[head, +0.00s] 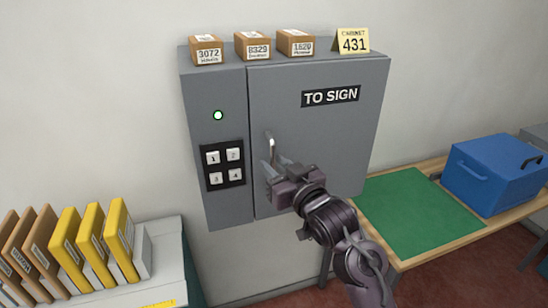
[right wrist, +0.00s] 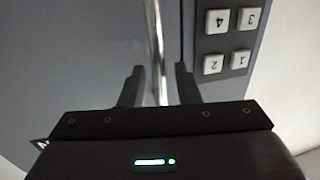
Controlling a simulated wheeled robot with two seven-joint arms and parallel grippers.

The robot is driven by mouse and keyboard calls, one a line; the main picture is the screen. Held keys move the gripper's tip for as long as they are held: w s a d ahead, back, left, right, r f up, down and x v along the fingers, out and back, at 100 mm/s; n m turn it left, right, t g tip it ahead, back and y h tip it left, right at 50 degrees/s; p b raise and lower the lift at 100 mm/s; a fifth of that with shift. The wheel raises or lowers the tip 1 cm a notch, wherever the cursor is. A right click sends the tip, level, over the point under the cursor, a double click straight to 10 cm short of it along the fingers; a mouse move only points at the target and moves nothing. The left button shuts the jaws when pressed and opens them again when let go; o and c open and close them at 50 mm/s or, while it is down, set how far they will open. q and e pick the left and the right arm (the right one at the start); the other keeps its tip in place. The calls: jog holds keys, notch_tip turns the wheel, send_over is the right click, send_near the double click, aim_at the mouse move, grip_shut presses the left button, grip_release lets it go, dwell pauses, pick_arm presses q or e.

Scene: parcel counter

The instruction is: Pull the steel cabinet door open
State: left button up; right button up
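The grey steel cabinet (head: 226,198) hangs on the wall, and its door (head: 325,140), marked TO SIGN, looks shut against the frame. The door's upright metal bar handle (head: 271,146) is near the door's left edge. My right gripper (head: 273,170) is at the lower part of the handle. In the right wrist view its two fingers (right wrist: 160,84) are apart, with the handle (right wrist: 154,35) running between them. Gaps show on both sides of the handle, so the gripper is open and not clamped. My left gripper is in neither view.
A keypad (head: 223,165) and a lit green lamp (head: 218,115) are left of the door. Small boxes (head: 252,46) and a 431 card (head: 353,41) stand on top. A blue box (head: 490,178) and green mat (head: 415,212) are on the right table.

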jog(key=shift+x, duration=0.85)
jog(key=shift+c, duration=0.4)
grip_shut()
